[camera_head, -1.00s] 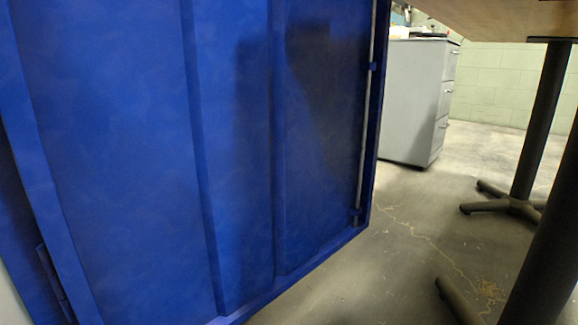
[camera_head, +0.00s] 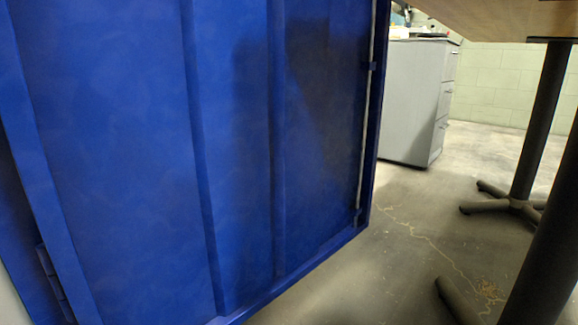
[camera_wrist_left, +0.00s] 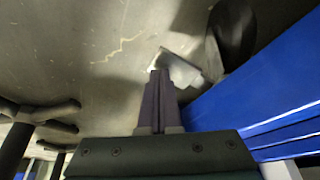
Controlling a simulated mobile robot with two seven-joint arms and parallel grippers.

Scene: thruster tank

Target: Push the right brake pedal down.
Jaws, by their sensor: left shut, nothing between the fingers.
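A light grey metal piece (camera_wrist_left: 183,70), which looks like the brake pedal, sits beside a dark rounded part that looks like a caster wheel (camera_wrist_left: 233,35) in the left wrist view. My left gripper (camera_wrist_left: 158,74) is shut and empty. Its fingertips are at the left end of the grey piece and overlap it in the picture; I cannot tell whether they touch. The head view shows neither the pedal nor my grippers. My right gripper is in no view.
A large blue panel (camera_head: 130,150) fills the left of the head view; blue bars (camera_wrist_left: 265,85) show at the right in the wrist view. A grey drawer cabinet (camera_head: 412,100) and dark table legs (camera_head: 540,120) stand at right, with concrete floor (camera_head: 400,250) between.

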